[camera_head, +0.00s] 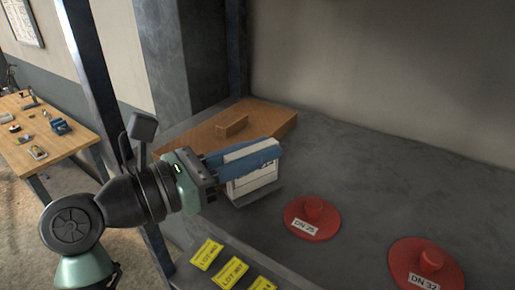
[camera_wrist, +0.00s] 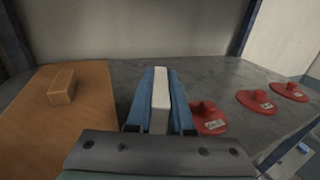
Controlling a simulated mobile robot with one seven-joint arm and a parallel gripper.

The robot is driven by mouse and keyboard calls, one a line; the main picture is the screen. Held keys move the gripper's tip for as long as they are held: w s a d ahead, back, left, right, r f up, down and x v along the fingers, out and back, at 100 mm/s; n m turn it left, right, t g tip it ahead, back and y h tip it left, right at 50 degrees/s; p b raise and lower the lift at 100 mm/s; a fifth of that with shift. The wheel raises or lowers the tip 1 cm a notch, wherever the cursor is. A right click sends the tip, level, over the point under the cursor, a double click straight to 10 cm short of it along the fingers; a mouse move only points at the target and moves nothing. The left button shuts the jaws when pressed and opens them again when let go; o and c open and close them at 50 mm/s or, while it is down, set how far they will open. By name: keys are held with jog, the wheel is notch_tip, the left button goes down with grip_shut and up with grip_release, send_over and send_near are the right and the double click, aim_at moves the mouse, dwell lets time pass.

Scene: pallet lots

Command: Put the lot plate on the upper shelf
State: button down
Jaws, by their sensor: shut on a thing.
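My gripper (camera_head: 243,158) has its two blue fingers closed on a white, block-like thing with a printed label, which I take for the lot plate (camera_head: 252,183). Its lower part hangs below the fingers, close above the grey shelf surface (camera_head: 345,150); a darker grey patch shows under it, and I cannot tell whether it touches the shelf. In the wrist view the white top edge of the plate (camera_wrist: 160,90) shows upright between the fingers (camera_wrist: 158,108). The fingers hide its upper sides. I cannot tell whether this surface is the upper shelf.
A wooden board with a small block (camera_head: 232,126) lies left of the plate. Red discs with knobs, DN 25 (camera_head: 312,224) and DN 32 (camera_head: 428,270), lie to the right. Yellow lot tags (camera_head: 229,272) line the front edge. A dark post (camera_head: 92,70) stands at left. The back right is clear.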

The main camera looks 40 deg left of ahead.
jog(key=shift+f, duration=0.3)
jog(key=shift+f, duration=0.15)
jog(key=shift+f+b, duration=0.15)
jog(key=shift+b, duration=0.15)
jog(key=c, duration=0.8)
grip_release()
jog(key=shift+r+p, duration=0.3)
jog(key=shift+r, duration=0.05)
jog(key=shift+s+a+f+b, duration=0.15)
jog(key=shift+s+f+b, duration=0.05)
jog(key=shift+s+b, duration=0.1)
jog(key=b+v, duration=0.5)
jog(key=v, duration=0.6)
jog(key=shift+s, duration=0.2)
